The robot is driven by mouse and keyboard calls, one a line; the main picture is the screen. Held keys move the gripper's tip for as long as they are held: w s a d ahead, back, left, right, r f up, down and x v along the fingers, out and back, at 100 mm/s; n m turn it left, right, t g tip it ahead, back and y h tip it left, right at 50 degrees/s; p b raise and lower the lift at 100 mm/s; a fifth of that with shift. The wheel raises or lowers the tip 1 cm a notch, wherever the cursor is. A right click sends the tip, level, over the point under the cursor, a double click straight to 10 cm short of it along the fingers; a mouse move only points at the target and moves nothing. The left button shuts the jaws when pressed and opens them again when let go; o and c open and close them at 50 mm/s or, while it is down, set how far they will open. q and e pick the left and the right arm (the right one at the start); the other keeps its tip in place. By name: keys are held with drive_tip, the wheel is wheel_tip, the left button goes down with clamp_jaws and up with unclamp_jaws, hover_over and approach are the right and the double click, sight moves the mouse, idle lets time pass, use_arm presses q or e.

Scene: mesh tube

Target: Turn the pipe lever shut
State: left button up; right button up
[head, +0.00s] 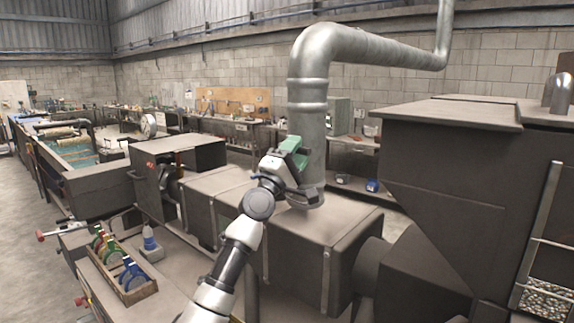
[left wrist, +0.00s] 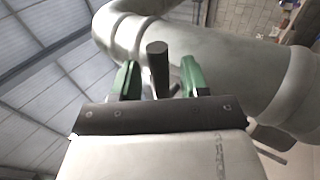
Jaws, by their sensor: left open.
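The big grey metal pipe (head: 308,95) rises from a flat dark metal housing and bends to the right; it also fills the back of the left wrist view (left wrist: 230,65). My left gripper (head: 293,150) is against the pipe's lower part in the head view, its green fingers up. In the left wrist view its two green fingers (left wrist: 159,72) are apart, with a dark round-ended rod, seemingly the pipe lever (left wrist: 157,58), between them. Gaps show on both sides of the rod. The lever is hidden or too small to tell in the head view. My right gripper is not in view.
The metal housing (head: 345,225) lies below my left arm. A large dark hopper (head: 450,160) stands at the right. A wooden box (head: 135,292) with coloured clamp-like tools and a blue bottle (head: 149,238) sit at the lower left. Workbenches line the back wall.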

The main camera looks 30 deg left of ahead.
use_arm(q)
drive_tip(key=b+v, duration=0.2)
drive_tip(key=v, duration=0.8)
drive_tip(key=shift+a, duration=0.1)
